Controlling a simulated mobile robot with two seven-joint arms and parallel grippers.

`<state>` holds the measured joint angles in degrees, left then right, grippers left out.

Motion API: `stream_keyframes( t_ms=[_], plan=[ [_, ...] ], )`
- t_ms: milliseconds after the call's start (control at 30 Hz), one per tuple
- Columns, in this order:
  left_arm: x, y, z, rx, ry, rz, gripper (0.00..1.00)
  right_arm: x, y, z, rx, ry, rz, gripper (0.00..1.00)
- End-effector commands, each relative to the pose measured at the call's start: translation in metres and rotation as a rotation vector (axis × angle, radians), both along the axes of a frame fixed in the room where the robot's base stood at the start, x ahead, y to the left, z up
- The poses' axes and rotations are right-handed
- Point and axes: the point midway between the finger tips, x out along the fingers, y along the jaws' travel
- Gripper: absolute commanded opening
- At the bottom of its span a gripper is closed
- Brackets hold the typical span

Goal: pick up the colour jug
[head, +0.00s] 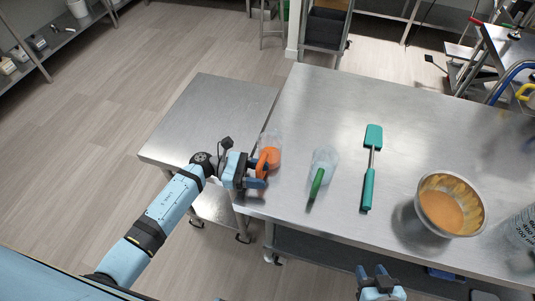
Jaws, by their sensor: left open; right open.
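A clear jug with an orange handle (269,159) stands at the left edge of the steel table (320,95). A second clear jug (325,160) with a green handle stands to its right. I cannot tell from looks alone which is the colour jug. My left gripper (261,172) is open at the orange handle, with its fingers close to it; I cannot tell whether they touch it. The gripper partly hides that jug. My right gripper (376,273) is open and empty at the table's front edge, low in the view.
A teal spatula (371,165) lies right of the green-handled jug. A steel bowl (450,204) of orange mixture and a clear measuring container (524,226) stand further right. A lower steel table (185,125) adjoins on the left. The back of the main table is clear.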

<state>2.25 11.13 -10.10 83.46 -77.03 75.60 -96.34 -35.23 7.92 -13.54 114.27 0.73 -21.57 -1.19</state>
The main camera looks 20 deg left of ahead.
Motion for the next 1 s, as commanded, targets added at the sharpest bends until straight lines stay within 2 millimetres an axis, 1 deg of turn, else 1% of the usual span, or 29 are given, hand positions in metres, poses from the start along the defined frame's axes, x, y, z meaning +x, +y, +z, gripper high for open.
stream_keyframes(
  t_ms=[200, 233, 433, 767, 933, 1000],
  plan=[
    [0.000, -0.001, -0.001, 0.001, 0.000, 0.000, 0.49, 0.000, 0.000, 0.000, 0.000, -0.001, -0.001, 0.43],
    [0.000, -0.001, -0.001, 0.001, 0.000, 0.000, 0.47, 0.000, -0.001, 0.000, 0.000, -0.001, -0.001, 0.43],
    [0.000, -0.001, -0.001, 0.000, 0.000, 0.000, 0.01, 0.001, -0.002, 0.000, -0.002, 0.000, -0.003, 0.43],
    [0.000, -0.001, 0.001, 0.000, -0.001, 0.000, 0.00, 0.000, -0.002, -0.001, -0.003, 0.001, -0.003, 0.43],
    [0.000, -0.001, 0.010, 0.000, -0.003, 0.000, 0.00, 0.000, -0.002, -0.003, -0.003, 0.002, -0.003, 0.43],
    [0.000, -0.001, 0.020, 0.001, -0.005, -0.001, 0.00, 0.000, -0.002, -0.004, -0.002, 0.002, -0.002, 0.43]
  ],
)
